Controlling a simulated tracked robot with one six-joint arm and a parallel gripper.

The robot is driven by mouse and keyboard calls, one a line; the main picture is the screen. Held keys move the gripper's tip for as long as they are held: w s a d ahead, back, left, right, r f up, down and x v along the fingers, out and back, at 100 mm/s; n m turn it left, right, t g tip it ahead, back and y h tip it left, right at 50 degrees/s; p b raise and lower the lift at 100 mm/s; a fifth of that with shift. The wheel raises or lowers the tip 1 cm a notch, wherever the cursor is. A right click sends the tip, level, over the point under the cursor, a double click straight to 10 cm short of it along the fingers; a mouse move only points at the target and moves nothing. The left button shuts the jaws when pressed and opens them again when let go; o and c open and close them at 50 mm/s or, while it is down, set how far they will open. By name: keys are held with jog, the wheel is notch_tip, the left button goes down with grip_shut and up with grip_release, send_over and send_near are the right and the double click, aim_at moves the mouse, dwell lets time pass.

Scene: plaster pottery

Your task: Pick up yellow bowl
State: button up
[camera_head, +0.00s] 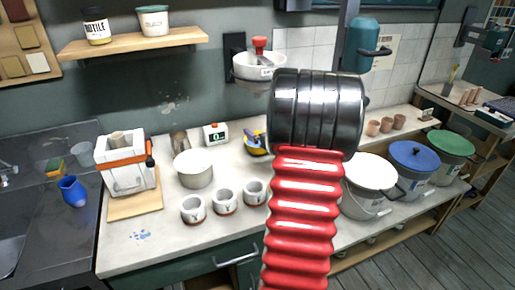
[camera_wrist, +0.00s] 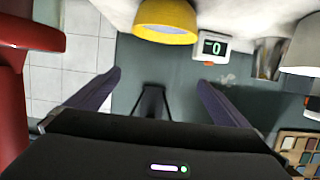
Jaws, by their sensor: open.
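The yellow bowl (camera_head: 262,150) stands on the white worktop in the head view, its right side hidden by my arm. A purple-blue patch shows at it; I cannot tell if that is my finger. In the wrist view, which looks upside down, the yellow bowl (camera_wrist: 165,24) is at the top edge, partly cut off. My gripper (camera_wrist: 160,88) is open and empty there, its two purple fingers wide apart. The bowl lies beyond the fingers, not between them.
A white pot (camera_head: 194,169) and small cups (camera_head: 224,201) stand at the left. Lidded buckets (camera_head: 411,157) are at the right. A wall-mounted white bowl (camera_head: 259,66) hangs above.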

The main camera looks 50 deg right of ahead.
aim_at(263, 153)
notch_tip(263, 153, down, 8)
jog(key=shift+r, duration=0.1)
jog(key=shift+x, duration=0.85)
jog(key=shift+w+d+f, duration=0.2)
jog(key=shift+w, duration=0.15)
jog(key=shift+x, duration=2.5)
jog(key=shift+c, duration=0.3)
jog(key=c, duration=0.8)
